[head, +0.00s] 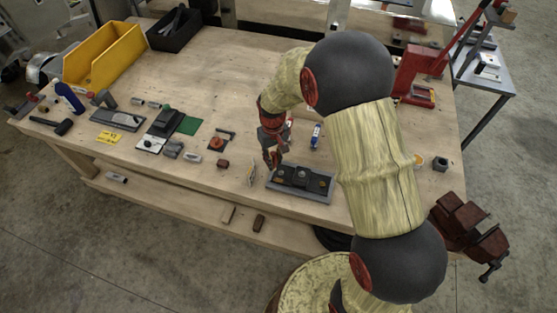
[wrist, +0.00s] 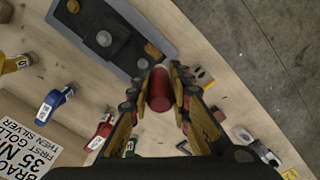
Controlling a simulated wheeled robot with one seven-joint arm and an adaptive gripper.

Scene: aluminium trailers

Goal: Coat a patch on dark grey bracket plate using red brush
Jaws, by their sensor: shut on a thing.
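The dark grey bracket plate (head: 317,198) lies near the front edge of the bench, with darker raised parts on it. In the wrist view the plate (wrist: 160,28) is at the upper left, with a brownish-orange patch (wrist: 153,51) near its lower right end and another at its upper left. My gripper (head: 271,164) is at the plate's left end in the head view. In the wrist view my gripper (wrist: 160,82) is shut on a red cylindrical handle, the red brush (wrist: 160,93), seen end-on. The brush's bristles are hidden, so I cannot tell whether they touch the plate.
A printed card (wrist: 35,140) reads partly "FIRST GOLD THEN SILVER". Blue (wrist: 55,101), red (wrist: 101,132) and yellow (wrist: 17,64) labelled containers stand nearby. A red press (head: 415,75) and a vise (head: 468,228) are at the right. A yellow bin (head: 105,55) is at back left.

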